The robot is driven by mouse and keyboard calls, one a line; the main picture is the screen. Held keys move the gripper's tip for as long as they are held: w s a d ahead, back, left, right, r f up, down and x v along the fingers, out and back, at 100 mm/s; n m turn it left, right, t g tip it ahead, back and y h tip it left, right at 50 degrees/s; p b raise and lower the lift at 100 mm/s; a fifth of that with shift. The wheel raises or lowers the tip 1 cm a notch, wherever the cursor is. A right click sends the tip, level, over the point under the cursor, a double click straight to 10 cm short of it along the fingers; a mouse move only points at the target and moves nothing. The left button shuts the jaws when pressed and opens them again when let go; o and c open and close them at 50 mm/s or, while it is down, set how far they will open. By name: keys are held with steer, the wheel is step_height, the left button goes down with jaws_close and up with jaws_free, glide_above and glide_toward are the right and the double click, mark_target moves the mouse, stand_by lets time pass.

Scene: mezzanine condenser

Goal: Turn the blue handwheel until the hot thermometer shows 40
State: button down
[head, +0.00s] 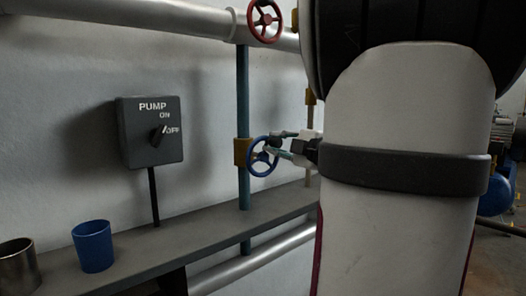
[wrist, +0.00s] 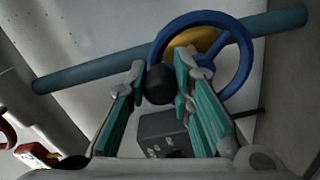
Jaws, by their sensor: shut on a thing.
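The blue handwheel (head: 262,157) is on the vertical teal pipe, in front of a brass valve body (head: 241,152). In the wrist view the handwheel (wrist: 238,78) fills the upper middle, with its black knob (wrist: 159,84) at the near side of the rim. My gripper (head: 281,145) is at the wheel's right side. In the wrist view my gripper (wrist: 160,86) has its teal fingers on either side of the knob, shut on it. No thermometer can be made out in either view, so no reading shows.
A grey pump switch box (head: 150,132) is on the wall to the left. A red handwheel (head: 264,20) is above, by the pale horizontal pipe. A blue cup (head: 93,246) and a metal cup (head: 18,266) stand on the grey ledge (head: 190,228). My arm hides the right middle.

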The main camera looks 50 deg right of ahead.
steer(key=shift+a+n, duration=0.15)
steer(key=shift+n, duration=0.15)
steer(key=c, duration=1.4)
jaws_free()
steer(key=v, duration=1.2)
